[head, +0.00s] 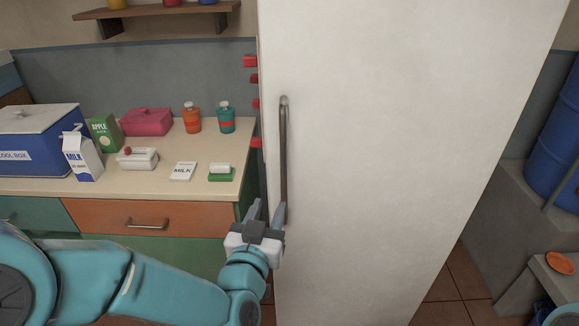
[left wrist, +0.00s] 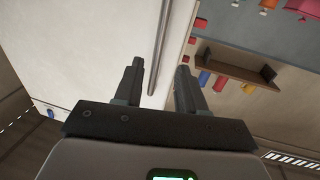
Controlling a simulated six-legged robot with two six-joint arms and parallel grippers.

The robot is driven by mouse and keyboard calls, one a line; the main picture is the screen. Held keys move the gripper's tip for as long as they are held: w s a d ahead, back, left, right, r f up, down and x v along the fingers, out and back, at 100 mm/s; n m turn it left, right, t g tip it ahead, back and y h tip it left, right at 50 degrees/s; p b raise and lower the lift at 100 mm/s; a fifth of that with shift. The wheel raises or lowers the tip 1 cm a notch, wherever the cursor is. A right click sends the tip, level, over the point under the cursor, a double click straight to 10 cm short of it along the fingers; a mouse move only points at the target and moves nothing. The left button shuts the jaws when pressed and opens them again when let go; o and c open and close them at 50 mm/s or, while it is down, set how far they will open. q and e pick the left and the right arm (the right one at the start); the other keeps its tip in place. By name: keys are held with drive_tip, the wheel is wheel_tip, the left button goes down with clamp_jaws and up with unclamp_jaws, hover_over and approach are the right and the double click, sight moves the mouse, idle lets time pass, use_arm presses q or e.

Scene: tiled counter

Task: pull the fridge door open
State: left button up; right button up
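The fridge door (head: 400,150) is a tall white panel filling the middle of the head view. It looks shut, with no gap showing. Its long grey upright handle (head: 284,150) is near the left edge. My left gripper (head: 266,208) is open at the handle's lower end, with one finger overlapping or beside it. In the left wrist view the handle (left wrist: 160,40) runs between the two spread fingers (left wrist: 160,68) of my left gripper, closer to the left one. I cannot tell whether they touch it. My right gripper is not in view.
A counter (head: 215,200) with a milk carton (head: 83,158), a cool box (head: 40,135) and jars stands left of the fridge. Small red pieces (head: 254,78) line the fridge's left side. A blue barrel (head: 558,140) and a low bench (head: 545,275) are on the right.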

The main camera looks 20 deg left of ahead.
sight(283, 171)
use_arm(q)
drive_tip(key=w+p, duration=0.1)
drive_tip(key=w, duration=0.3)
drive_tip(key=w+a+p, duration=0.1)
drive_tip(key=w, duration=0.4)
drive_tip(key=w+p, duration=0.1)
drive_tip(key=w, duration=0.4)
drive_tip(key=shift+w+a, duration=0.15)
drive_tip(key=shift+w, duration=0.2)
clamp_jaws()
